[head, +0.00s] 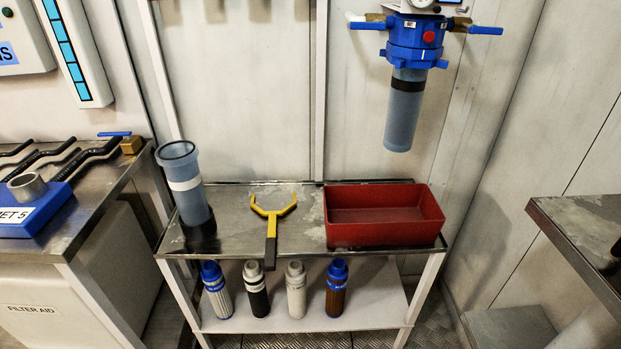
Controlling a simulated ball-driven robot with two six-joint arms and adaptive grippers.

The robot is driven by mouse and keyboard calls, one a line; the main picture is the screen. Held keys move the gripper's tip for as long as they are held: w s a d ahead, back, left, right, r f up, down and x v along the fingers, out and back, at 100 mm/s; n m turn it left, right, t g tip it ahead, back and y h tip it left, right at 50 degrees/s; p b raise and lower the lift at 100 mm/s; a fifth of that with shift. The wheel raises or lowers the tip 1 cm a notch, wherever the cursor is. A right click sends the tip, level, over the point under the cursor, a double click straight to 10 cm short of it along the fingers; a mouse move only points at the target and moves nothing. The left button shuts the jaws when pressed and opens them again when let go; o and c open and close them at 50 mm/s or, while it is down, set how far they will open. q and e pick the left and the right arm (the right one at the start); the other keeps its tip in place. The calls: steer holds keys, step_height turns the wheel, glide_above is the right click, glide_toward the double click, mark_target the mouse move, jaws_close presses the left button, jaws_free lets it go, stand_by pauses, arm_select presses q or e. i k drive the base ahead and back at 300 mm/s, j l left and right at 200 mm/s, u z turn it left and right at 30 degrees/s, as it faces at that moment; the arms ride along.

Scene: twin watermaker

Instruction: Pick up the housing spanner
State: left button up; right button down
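The housing spanner (272,225) lies on the metal top of the small bench (300,240). It has a yellow forked head toward the wall and a dark handle end that reaches over the front edge. It lies between a blue-grey filter bowl and a red tray, apart from both. Neither of my grippers shows in the head view.
The open filter bowl (184,190) stands left of the spanner, the red tray (383,217) right. Several filter cartridges (296,290) stand on the shelf below. A blue filter housing (415,45) hangs on the wall. Side benches (105,180) flank the space.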

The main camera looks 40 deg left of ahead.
mark_target(270, 248)
steer(key=u, duration=1.4)
